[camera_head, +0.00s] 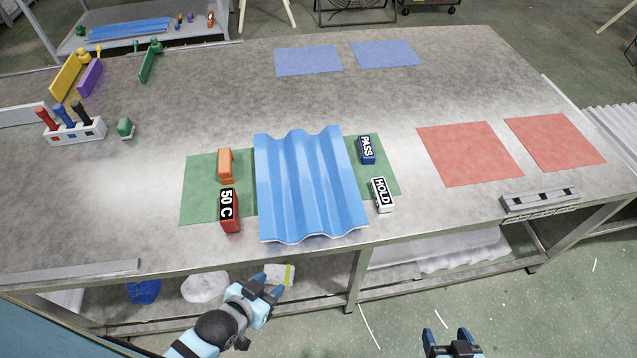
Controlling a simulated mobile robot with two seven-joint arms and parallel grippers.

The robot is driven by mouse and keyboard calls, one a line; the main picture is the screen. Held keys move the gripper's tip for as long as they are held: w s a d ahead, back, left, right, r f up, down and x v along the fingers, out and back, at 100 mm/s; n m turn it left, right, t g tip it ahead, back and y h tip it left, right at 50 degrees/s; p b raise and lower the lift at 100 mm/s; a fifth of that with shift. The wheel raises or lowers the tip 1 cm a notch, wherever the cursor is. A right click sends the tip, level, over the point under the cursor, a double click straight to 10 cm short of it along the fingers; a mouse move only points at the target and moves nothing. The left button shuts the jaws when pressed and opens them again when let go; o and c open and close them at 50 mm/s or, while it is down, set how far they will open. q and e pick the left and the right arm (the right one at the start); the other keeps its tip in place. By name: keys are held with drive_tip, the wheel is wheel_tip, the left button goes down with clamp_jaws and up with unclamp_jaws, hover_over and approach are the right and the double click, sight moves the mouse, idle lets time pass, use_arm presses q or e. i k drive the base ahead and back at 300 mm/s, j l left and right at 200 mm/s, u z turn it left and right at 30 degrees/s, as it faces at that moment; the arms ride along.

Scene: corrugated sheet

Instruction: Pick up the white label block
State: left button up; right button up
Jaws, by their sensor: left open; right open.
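My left gripper (270,286) is open and empty, in front of the table's front edge, left of the block. My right gripper (447,335) is open and empty at the bottom of the view, in front of the table and to the right of the block. Both grippers are well apart from the block.
A blue "PASS" block (367,150) stands behind the white one. A red "50 C" block (229,210) and an orange block (225,165) are left of the sheet. Red mats (469,152) lie right. A grey metal piece (540,199) sits at the front right edge.

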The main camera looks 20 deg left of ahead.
sight(384, 202)
drive_tip(key=i+l+u, duration=0.2)
drive_tip(key=u, duration=0.15)
drive_tip(key=i+l+u, duration=0.1)
drive_tip(key=l+u, duration=0.25)
drive_tip(key=i+l+u, duration=0.1)
drive_tip(key=l+u, duration=0.25)
drive_tip(key=l, duration=0.15)
drive_tip(key=l+u, duration=0.35)
drive_tip(key=i+l, duration=0.05)
